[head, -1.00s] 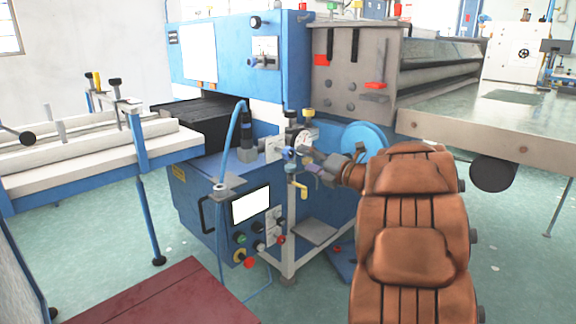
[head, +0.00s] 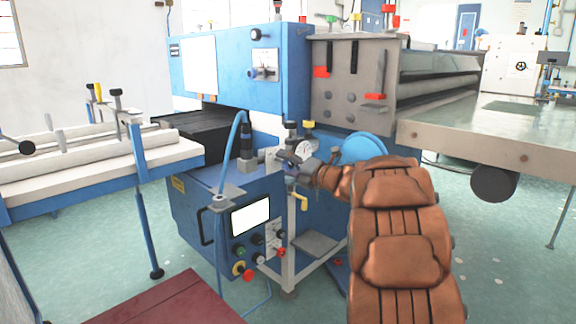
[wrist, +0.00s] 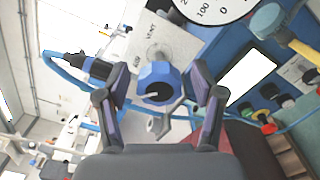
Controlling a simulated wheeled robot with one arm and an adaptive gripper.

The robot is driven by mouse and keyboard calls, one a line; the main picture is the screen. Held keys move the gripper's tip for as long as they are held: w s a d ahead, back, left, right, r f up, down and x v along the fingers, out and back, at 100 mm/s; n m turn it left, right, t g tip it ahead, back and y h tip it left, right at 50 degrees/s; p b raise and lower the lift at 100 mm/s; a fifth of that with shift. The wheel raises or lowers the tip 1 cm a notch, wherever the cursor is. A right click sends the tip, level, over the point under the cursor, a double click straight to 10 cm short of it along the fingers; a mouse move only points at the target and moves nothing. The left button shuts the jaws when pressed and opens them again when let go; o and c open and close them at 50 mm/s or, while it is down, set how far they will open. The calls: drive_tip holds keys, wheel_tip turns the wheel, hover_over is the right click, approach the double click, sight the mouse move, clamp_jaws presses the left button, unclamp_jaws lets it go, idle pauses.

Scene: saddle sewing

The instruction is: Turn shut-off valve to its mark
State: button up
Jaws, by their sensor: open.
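The shut-off valve appears to be the blue faceted knob (wrist: 157,80) in the wrist view, with a dark round centre and a light pointer. It sits in front of a pale plate (wrist: 178,45) lettered "VENT" and "SUP". My gripper (wrist: 160,92) is open, with one dark finger on each side of the knob; gaps show between fingers and knob. A grey lever-like part shows just below the knob. In the head view my gripper (head: 287,160) is at the fittings on the blue machine's front corner, and it hides the knob there.
A white gauge (wrist: 212,6) is close above the plate. A yellow-handled lever (head: 302,202) hangs just below my gripper. A blue hose (head: 231,150) and a control box with a white screen (head: 250,216) stand to the left. A blue wheel (head: 364,148) is behind my arm.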

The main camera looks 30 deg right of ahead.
drive_tip(key=shift+c, duration=0.2)
drive_tip(key=c, duration=1.1)
drive_tip(key=m+p, duration=0.1)
drive_tip(key=p, duration=0.1)
drive_tip(key=m+p, duration=0.1)
drive_tip(key=shift+r+m+p, duration=0.25)
drive_tip(key=shift+m+p, duration=0.05)
drive_tip(key=shift+p, duration=0.1)
drive_tip(key=m+p, duration=0.6)
drive_tip(key=p, duration=0.2)
drive_tip(key=m+p, duration=0.6)
drive_tip(key=p, duration=0.1)
drive_tip(key=shift+p, duration=0.3)
drive_tip(key=m+p, duration=0.3)
drive_tip(key=shift+f, duration=0.25)
drive_tip(key=shift+m, duration=0.3)
